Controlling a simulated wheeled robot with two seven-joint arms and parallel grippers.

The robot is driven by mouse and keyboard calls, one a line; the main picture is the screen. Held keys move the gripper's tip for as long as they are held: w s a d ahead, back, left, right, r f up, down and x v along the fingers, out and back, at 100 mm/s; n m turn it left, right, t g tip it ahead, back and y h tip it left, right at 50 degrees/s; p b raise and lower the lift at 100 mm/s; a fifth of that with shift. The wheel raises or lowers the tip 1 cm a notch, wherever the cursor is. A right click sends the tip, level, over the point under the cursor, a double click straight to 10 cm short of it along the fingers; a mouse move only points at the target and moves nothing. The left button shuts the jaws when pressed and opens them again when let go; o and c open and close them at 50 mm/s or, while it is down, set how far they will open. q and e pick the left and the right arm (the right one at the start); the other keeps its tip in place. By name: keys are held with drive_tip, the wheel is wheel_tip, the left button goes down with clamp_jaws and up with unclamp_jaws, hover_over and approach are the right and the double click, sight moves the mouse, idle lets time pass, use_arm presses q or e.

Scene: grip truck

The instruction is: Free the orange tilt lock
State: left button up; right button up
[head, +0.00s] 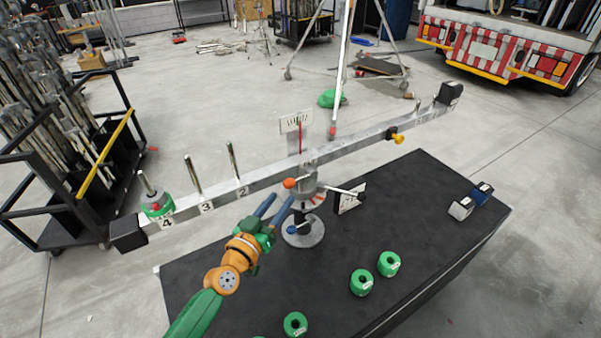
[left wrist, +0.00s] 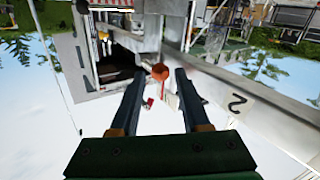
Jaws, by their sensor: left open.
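The orange tilt lock (head: 289,183) is a small orange knob on the column below the middle of the beam (head: 250,186). My left gripper (head: 279,209) is open, its two blue-grey fingers pointing up towards the knob from below and left. In the left wrist view the orange knob (left wrist: 160,72) shows between and beyond the tips of my left gripper (left wrist: 156,75). The fingers look apart from it, though the exact gap is hard to tell. The beam stands on a pillar with a round base (head: 303,232) on the black table (head: 400,225). My right gripper is not in view.
Several green weights (head: 361,282) stand on the front of the table. Two small blocks (head: 461,208) lie at the table's right.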

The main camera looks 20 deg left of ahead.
sight(286, 187)
use_arm(q)
drive_tip(key=shift+w+r+b, duration=0.65)
drive_tip(key=shift+w+b, duration=0.05)
drive_tip(key=shift+b, duration=0.05)
drive_tip(key=shift+w+d, duration=0.1)
drive_tip(key=shift+w, duration=0.15)
drive_tip(key=shift+w+d+f, duration=0.15)
drive_tip(key=shift+w, duration=0.4)
drive_tip(key=shift+w+d+f, duration=0.1)
drive_tip(key=shift+w+f, duration=0.05)
drive_tip(key=shift+w, duration=0.4)
drive_tip(key=shift+s+a+r, duration=0.1)
drive_tip(key=shift+s+r, duration=0.05)
drive_tip(key=shift+s, duration=0.05)
drive_tip(key=shift+c, duration=1.3)
clamp_jaws()
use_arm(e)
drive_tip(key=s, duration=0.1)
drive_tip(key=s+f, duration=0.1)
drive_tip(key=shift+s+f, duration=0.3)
use_arm(q)
drive_tip(key=shift+r, duration=0.1)
